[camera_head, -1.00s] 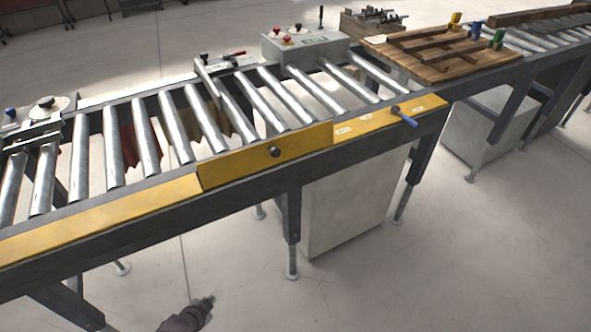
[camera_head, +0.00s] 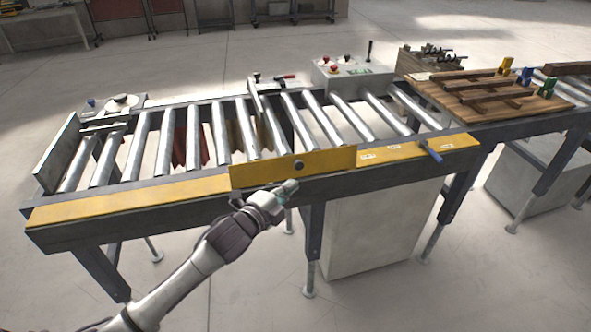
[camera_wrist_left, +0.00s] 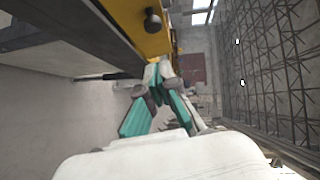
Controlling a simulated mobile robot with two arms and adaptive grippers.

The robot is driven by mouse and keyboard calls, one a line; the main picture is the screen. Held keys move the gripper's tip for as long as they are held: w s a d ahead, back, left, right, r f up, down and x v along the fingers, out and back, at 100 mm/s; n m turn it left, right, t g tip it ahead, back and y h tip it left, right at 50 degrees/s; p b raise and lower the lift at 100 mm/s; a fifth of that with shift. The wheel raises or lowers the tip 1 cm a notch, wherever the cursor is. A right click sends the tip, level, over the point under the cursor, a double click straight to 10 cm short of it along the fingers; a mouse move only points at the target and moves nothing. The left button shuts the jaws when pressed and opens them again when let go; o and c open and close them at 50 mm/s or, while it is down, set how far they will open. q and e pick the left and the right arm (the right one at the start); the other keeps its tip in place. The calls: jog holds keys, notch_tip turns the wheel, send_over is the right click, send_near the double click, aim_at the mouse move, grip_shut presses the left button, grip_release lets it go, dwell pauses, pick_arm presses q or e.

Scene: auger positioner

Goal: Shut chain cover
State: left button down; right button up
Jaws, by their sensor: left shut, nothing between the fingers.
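The chain cover (camera_head: 260,171) is a yellow flap with a dark round knob (camera_head: 298,164), on the near side of the roller conveyor. It stands raised and tilted, its upper edge above the flat yellow strips on either side. In the left wrist view the knob (camera_wrist_left: 153,22) sticks out from the yellow panel (camera_wrist_left: 128,12) near the top. My left gripper (camera_head: 291,186) is just below and in front of the cover, close to the knob but apart from it. Its teal-padded fingers (camera_wrist_left: 158,70) are shut and empty. My right gripper is not in view.
The conveyor's dark front rail (camera_head: 150,222) runs behind my left arm. A blue-handled lever (camera_head: 430,150) sticks out right of the cover. A control box (camera_head: 352,78) and wooden pallet (camera_head: 450,98) lie beyond. The floor in front is clear.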

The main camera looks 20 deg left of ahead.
aim_at(296, 172)
pick_arm(q)
jog(key=shift+w+a+f+p, duration=0.1)
jog(key=shift+w+f+p, duration=0.2)
jog(key=shift+w, duration=0.9)
jog(key=shift+w+a+f+p, duration=0.15)
jog(key=shift+w+p, duration=0.2)
jog(key=shift+w, duration=0.85)
jog(key=shift+w+a+f+p, duration=0.15)
jog(key=shift+w+p, duration=0.2)
jog(key=shift+w, duration=0.85)
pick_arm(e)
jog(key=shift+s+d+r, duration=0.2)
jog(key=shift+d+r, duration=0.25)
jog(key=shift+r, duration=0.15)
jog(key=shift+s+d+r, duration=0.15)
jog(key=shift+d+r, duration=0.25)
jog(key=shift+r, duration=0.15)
pick_arm(q)
jog(key=shift+w+d, duration=0.1)
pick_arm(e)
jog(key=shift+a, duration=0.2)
